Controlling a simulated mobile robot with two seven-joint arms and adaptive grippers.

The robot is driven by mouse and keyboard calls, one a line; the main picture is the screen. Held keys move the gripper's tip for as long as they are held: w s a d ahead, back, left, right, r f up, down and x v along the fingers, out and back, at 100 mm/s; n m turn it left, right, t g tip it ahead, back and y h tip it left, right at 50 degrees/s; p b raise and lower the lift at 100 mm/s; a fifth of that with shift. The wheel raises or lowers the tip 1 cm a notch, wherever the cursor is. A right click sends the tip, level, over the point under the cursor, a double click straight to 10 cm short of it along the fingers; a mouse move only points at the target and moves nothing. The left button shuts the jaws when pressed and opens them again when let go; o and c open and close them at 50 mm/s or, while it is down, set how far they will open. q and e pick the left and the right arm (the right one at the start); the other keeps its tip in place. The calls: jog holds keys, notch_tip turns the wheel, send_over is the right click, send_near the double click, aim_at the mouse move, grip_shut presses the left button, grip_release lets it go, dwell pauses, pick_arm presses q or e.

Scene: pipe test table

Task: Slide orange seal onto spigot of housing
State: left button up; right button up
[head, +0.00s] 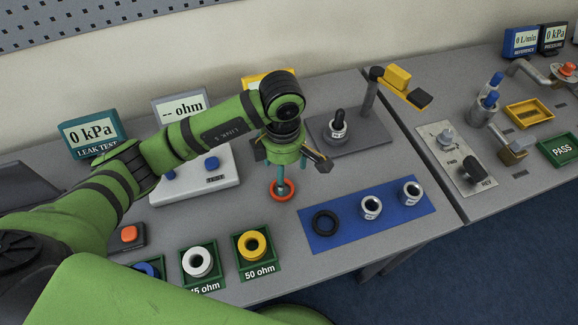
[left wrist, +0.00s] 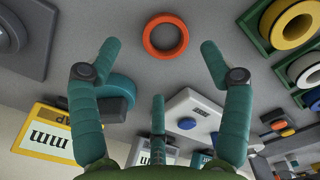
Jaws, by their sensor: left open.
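The orange seal (head: 282,196) is a flat ring lying on the grey table, and it also shows in the left wrist view (left wrist: 166,53). My left gripper (head: 285,172) points down over the seal, with its teal fingers spread and nothing between them. In the left wrist view my gripper (left wrist: 160,60) has the ring just beyond its fingertips. I cannot tell for certain which part is the housing; a metal fitting with a black top (head: 337,130) stands upright on a grey plate behind and right of the seal. My right gripper is not in view.
A blue mat (head: 330,235) holds a black ring (head: 325,222) and two metal fittings. Green trays hold a white ring (head: 197,262) and a yellow ring (head: 251,245). A white meter box (head: 205,190) and displays stand behind. Table between seal and mat is clear.

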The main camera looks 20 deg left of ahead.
pick_arm(q)
jog(key=f+p, duration=0.1)
jog(key=s+f+p, duration=0.1)
jog(key=f, duration=0.1)
jog(key=shift+s+f+p, duration=0.1)
jog(key=shift+f+p, duration=0.15)
jog(key=shift+p, duration=0.1)
jog(key=shift+w+f, duration=0.25)
jog(key=shift+f, duration=1.2)
jog(key=c, duration=0.9)
jog(key=shift+c, duration=0.2)
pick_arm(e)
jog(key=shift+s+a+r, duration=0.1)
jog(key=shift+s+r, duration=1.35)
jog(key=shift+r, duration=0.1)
